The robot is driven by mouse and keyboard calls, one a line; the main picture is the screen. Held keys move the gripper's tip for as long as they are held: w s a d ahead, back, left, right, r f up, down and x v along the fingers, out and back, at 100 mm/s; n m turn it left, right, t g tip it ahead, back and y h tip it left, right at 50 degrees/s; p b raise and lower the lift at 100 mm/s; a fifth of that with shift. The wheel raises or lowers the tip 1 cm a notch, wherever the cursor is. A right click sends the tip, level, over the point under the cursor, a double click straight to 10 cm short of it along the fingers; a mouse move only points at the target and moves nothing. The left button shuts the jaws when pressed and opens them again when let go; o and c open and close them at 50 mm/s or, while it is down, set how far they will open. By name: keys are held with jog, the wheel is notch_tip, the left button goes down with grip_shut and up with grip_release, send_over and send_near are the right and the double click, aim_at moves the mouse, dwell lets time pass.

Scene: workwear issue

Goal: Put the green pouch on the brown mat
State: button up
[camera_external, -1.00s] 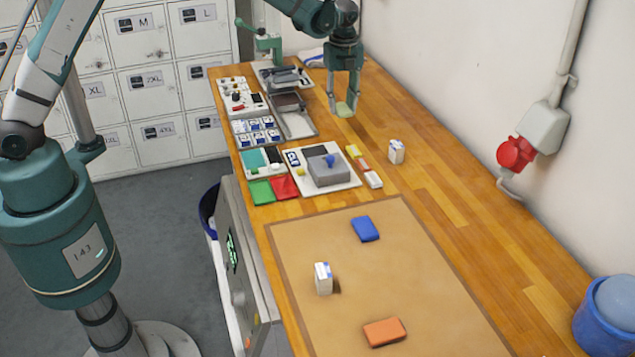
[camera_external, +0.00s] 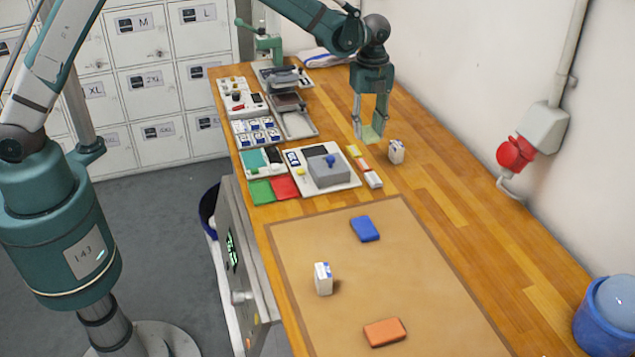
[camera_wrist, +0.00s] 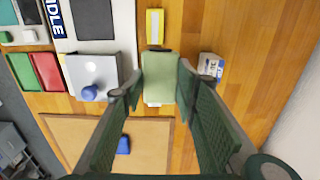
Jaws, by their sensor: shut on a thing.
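My gripper (camera_external: 371,136) is shut on the green pouch (camera_external: 374,131), a pale green flat piece. It holds the pouch above the wooden table, behind the mat and close to a small white box. The brown mat (camera_external: 310,230) lies on the near part of the table. A blue pouch (camera_external: 365,229), an orange pouch (camera_external: 384,332) and a white box (camera_external: 323,279) rest on it.
A small white box (camera_external: 396,151) stands just right of my gripper. A grey block on a white board (camera_external: 328,171) and coloured strips (camera_external: 364,166) lie between my gripper and the mat. A blue tub (camera_external: 606,315) is at the right.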

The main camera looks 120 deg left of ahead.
jog(key=w+d, duration=1.4)
jog(key=d, duration=0.3)
jog(key=b, duration=0.1)
send_over(398, 275)
jog(key=shift+r, duration=0.25)
jog(key=shift+f, duration=3.15)
jog(key=shift+f, duration=0.1)
jog(key=shift+f, duration=1.8)
jog(key=shift+f, duration=0.2)
jog(key=o, duration=0.9)
jog(key=shift+r, duration=0.1)
